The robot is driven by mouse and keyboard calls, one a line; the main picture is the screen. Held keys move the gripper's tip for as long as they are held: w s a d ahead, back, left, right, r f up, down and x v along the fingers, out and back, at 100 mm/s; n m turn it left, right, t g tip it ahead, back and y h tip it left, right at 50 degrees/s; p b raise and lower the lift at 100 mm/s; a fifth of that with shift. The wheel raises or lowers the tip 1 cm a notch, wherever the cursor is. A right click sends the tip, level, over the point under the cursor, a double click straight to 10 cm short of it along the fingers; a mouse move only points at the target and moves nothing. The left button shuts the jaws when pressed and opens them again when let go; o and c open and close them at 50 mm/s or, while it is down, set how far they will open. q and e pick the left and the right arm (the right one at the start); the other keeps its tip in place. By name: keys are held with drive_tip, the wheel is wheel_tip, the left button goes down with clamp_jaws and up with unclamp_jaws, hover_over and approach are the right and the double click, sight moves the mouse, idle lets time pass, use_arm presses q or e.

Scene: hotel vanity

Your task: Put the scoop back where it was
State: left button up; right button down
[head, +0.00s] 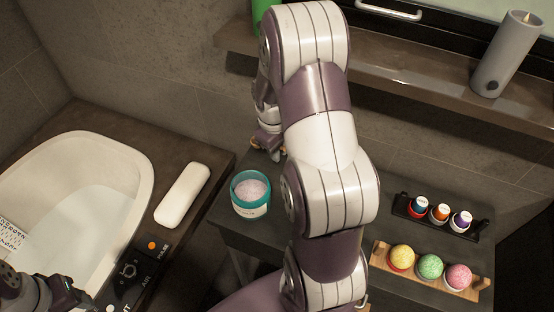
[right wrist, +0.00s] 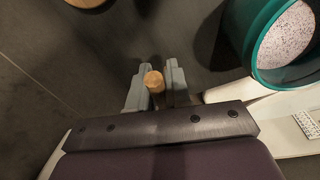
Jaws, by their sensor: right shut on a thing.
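My right gripper (head: 268,146) is at the back of the dark counter, behind the teal jar and partly hidden by my arm. In the right wrist view my right gripper (right wrist: 156,86) is shut on a small round-ended wooden piece, seemingly the scoop's handle (right wrist: 154,81). The rest of the scoop is hidden. The teal jar (head: 250,195) of pale pink grains stands open in front of the gripper; it also shows in the right wrist view (right wrist: 262,45), apart from the fingers. My left gripper is at the lower left, too cut off to judge.
A white tub (head: 140,150) and a white rolled cushion (head: 183,195) are at the left. A rack of small bottles (head: 440,232) and a wooden tray of coloured balls (head: 381,254) are at the right. A shelf with a grey candle (head: 507,55) runs above.

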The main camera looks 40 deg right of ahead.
wheel_tip(320, 180, down, 4)
drive_tip(key=shift+r+b, duration=0.1)
drive_tip(key=shift+b, duration=0.3)
drive_tip(key=shift+w, duration=0.15)
drive_tip(key=shift+f, duration=0.2)
drive_tip(key=c, duration=1.1)
unclamp_jaws()
drive_tip(key=shift+o, duration=0.2)
wheel_tip(320, 180, up, 11)
drive_tip(key=a+p, duration=0.1)
drive_tip(key=p, duration=0.1)
drive_tip(key=s+a, duration=0.4)
drive_tip(key=a, duration=0.4)
drive_tip(key=s+a+m+t+y, duration=0.1)
drive_tip(key=s+a, duration=0.3)
drive_tip(key=a, duration=0.4)
drive_tip(key=shift+a, duration=0.4)
